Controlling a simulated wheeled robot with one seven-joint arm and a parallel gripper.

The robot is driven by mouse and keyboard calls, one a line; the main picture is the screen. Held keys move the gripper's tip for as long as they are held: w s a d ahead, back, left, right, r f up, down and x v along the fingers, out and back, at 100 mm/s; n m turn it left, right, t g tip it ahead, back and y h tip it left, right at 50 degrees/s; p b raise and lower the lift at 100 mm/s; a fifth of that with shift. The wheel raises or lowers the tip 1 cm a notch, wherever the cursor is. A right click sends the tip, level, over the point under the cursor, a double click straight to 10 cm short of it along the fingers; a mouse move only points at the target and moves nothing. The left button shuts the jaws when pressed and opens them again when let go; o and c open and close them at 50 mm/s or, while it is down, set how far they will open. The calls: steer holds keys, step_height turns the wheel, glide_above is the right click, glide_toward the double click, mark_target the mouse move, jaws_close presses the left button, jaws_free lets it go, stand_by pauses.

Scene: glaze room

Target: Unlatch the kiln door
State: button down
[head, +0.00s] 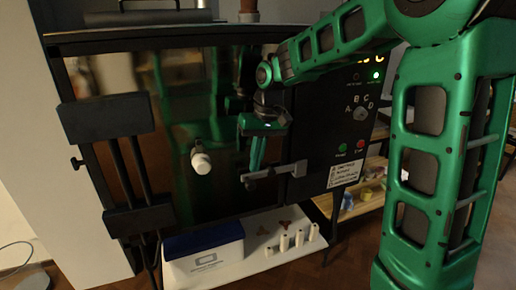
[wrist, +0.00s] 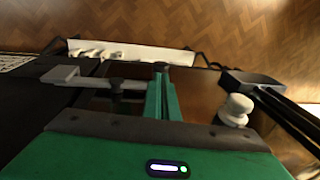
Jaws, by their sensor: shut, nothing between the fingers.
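The kiln door (head: 195,95) is a dark, shiny panel and looks shut. A grey latch bar (head: 272,171) lies across the door's right edge, reaching onto the black control box. It also shows in the wrist view (wrist: 105,82), left of my fingers. My gripper (head: 256,165) points down at the latch bar's left part, with its green fingers together and empty. In the wrist view my gripper (wrist: 159,70) is beside the bar's end; whether they touch I cannot tell. A white knob (head: 201,162) sticks out of the door to the left, also seen in the wrist view (wrist: 235,110).
Black hinge plates (head: 107,117) are at the door's left side. The control box (head: 350,125) has a dial, buttons and a label. Below, a white shelf (head: 235,262) holds a blue-lidded box (head: 204,252) and several small white cylinders (head: 298,238). A wooden rack (head: 365,200) stands at right.

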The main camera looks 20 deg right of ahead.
mark_target(252, 182)
steer(key=shift+w+a+f, duration=0.1)
steer(key=shift+a+f, duration=0.05)
steer(key=shift+f, duration=0.8)
steer(key=shift+w+a+f, duration=0.1)
steer(key=shift+a+f, duration=0.05)
steer(key=shift+f, duration=0.8)
steer(key=shift+d, duration=0.1)
steer(key=shift+s+f, duration=0.1)
